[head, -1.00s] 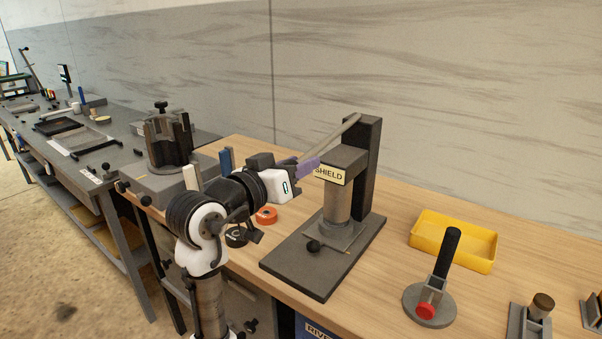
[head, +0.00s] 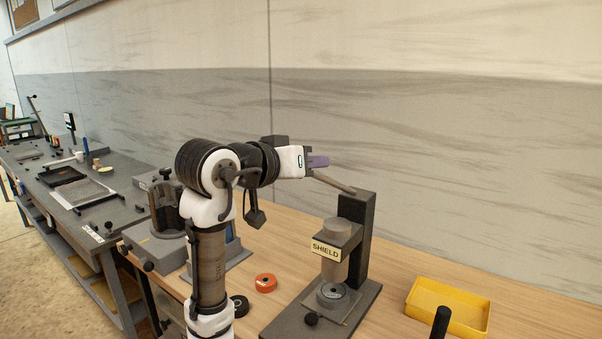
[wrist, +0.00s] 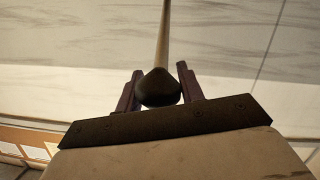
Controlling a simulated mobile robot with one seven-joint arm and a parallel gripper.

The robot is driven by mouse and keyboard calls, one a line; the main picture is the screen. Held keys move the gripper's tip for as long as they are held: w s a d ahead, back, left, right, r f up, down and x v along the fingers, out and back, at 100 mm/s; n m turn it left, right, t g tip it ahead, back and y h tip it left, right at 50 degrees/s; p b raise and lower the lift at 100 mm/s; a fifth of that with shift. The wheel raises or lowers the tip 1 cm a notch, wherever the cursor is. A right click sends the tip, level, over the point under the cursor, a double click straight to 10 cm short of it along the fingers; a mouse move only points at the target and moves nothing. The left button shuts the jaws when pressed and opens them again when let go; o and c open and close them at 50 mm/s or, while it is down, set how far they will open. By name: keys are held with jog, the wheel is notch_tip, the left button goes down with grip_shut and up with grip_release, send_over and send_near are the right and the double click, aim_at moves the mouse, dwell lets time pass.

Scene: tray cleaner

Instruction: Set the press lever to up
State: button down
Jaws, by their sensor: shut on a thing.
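The press (head: 357,235) is a dark upright column on a flat base, with a yellow "SHIELD" label on its head. Its press lever (head: 333,183) is a thin grey bar that rises from the column's top toward the left. My gripper (head: 318,162), with purple fingers, is shut on the lever's free end, above the column top. In the wrist view, the dark rounded knob of the lever (wrist: 158,88) sits between the two fingers (wrist: 160,87), and the bar runs away from it. The ram (head: 334,268) hangs above the round seat (head: 333,295), with a small gap visible.
A yellow bin (head: 447,307) stands right of the press. A grey fixture (head: 170,235) stands behind my arm. The wall is close behind the bench.

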jog(key=shift+w+d+r, duration=0.1)
jog(key=shift+w+d, duration=0.05)
jog(key=shift+d, duration=0.1)
dwell(0.4)
jog(key=c, duration=0.9)
grip_release()
jog(key=shift+d, duration=0.15)
jog(key=shift+a, duration=0.25)
jog(key=shift+s+a+r+b, duration=0.1)
jog(key=shift+s+a+b, duration=0.15)
jog(key=shift+s+b, duration=0.1)
jog(key=b+v, duration=0.3)
jog(key=v, duration=0.9)
jog(key=shift+s+a+r+b, duration=0.15)
jog(key=shift+s+r+b, duration=0.1)
jog(key=shift+r+b, duration=0.15)
jog(key=shift+f, duration=0.1)
